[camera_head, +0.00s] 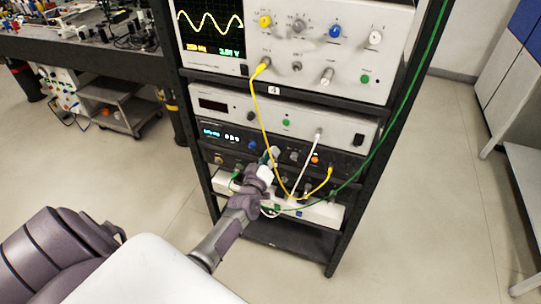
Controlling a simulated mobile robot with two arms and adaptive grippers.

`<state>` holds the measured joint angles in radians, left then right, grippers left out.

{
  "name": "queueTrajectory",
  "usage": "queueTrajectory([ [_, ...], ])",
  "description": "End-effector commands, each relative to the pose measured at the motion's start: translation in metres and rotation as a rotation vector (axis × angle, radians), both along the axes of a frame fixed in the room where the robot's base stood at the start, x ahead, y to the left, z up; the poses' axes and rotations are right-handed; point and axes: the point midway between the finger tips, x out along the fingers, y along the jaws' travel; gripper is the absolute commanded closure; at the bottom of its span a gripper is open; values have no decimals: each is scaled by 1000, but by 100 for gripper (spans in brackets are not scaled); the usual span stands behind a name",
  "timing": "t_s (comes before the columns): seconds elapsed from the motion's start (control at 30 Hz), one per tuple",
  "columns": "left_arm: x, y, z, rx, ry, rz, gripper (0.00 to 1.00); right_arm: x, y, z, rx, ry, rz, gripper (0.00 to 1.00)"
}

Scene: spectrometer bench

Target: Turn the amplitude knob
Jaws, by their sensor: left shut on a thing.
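A black signal unit (230,143) with a small blue-lit display sits in the rack, its front carrying several knobs and sockets. My left gripper (268,160) reaches up from below to the middle of this front panel. Its fingers are shut at a knob there, which they mostly hide; I take it for the amplitude knob, though no label can be read. My right gripper is not in view.
The rack also holds an oscilloscope (300,45) showing a yellow wave and a grey unit (228,108). Yellow (258,112), white (307,160) and green (405,118) cables hang close around my gripper. Open floor (440,210) lies right of the rack.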

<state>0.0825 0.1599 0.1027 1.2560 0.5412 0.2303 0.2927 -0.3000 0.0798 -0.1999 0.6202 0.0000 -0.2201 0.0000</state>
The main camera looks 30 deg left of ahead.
Motion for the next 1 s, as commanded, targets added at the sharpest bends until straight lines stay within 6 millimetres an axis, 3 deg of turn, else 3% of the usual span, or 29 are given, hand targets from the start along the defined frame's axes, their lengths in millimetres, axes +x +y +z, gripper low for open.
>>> queueTrajectory([
  [0.17,-1,-1,-3,-3,5,-1,100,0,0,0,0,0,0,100],
  [0.2,-1,-1,-3,-3,5,-1,70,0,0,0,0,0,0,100],
  [0.33,-1,-1,-2,-3,4,-1,52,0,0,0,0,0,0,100],
  [0.67,-3,-1,-1,-2,2,0,52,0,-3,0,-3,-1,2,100],
  [0.77,-14,-4,-2,-4,4,-1,52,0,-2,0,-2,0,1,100],
  [1.0,-62,-15,-3,-4,5,-1,52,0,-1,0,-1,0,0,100],
])
